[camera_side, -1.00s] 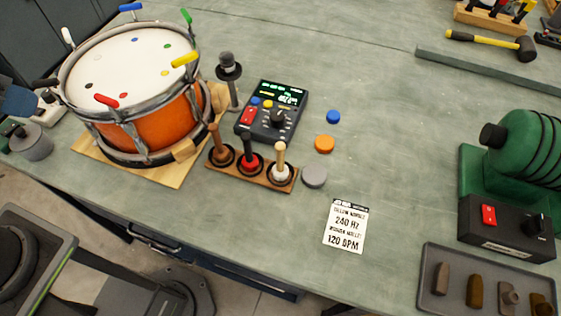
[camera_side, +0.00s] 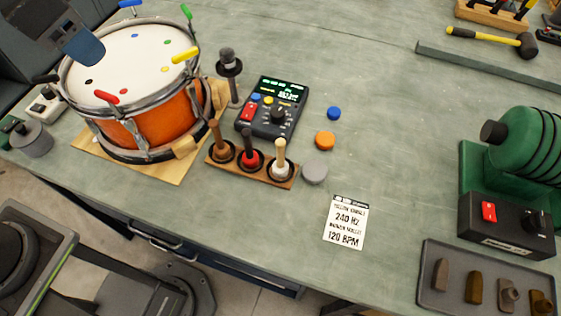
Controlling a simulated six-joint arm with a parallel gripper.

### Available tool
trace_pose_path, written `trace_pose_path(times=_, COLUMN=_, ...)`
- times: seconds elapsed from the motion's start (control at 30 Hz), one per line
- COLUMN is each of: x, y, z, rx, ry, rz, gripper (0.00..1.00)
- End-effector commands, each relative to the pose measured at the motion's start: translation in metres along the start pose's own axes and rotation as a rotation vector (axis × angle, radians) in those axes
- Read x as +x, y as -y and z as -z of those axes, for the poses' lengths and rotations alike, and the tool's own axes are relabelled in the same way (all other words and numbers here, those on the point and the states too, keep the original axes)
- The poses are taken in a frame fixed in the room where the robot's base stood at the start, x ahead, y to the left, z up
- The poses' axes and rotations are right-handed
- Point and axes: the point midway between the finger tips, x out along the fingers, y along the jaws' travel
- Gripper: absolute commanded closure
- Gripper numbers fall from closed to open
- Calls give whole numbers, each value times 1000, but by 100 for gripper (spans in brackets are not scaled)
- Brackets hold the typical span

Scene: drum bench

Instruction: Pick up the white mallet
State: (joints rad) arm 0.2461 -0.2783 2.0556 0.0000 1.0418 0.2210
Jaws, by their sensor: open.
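The white mallet (camera_side: 280,158) stands upright in the rightmost slot of a wooden rack, pale handle up and white head down. The wooden rack (camera_side: 228,172) also holds a red mallet (camera_side: 249,150) in the middle and a brown mallet (camera_side: 219,142) at the left. My gripper (camera_side: 84,47) shows only in part at the upper left, as a blue-grey finger over the drum's far left rim. It is open and well away from the white mallet. The rest of my gripper is hidden or unclear.
An orange drum (camera_side: 150,122) with coloured keys stands left of the rack. A control box (camera_side: 270,108) and a dark upright post (camera_side: 230,75) stand behind it. Orange (camera_side: 325,140), grey (camera_side: 316,172) and blue discs (camera_side: 334,113) lie to the right.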

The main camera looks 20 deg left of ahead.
Motion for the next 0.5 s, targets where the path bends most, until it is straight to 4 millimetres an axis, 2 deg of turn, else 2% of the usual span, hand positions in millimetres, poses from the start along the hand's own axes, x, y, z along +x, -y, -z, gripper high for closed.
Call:
trace_pose_path(times=0.03, x=7, y=-11, z=21, rx=77, ry=29, rz=-22, gripper=50)
trace_pose_path(times=0.2, x=34, y=-54, z=78, rx=325, ry=106, rz=-81, gripper=50)
trace_pose_path(times=0.33, x=64, y=-99, z=113, rx=515, ry=162, rz=-125, gripper=50)
trace_pose_path(times=0.5, x=104, y=-158, z=137, rx=727, ry=223, rz=-172, gripper=50)
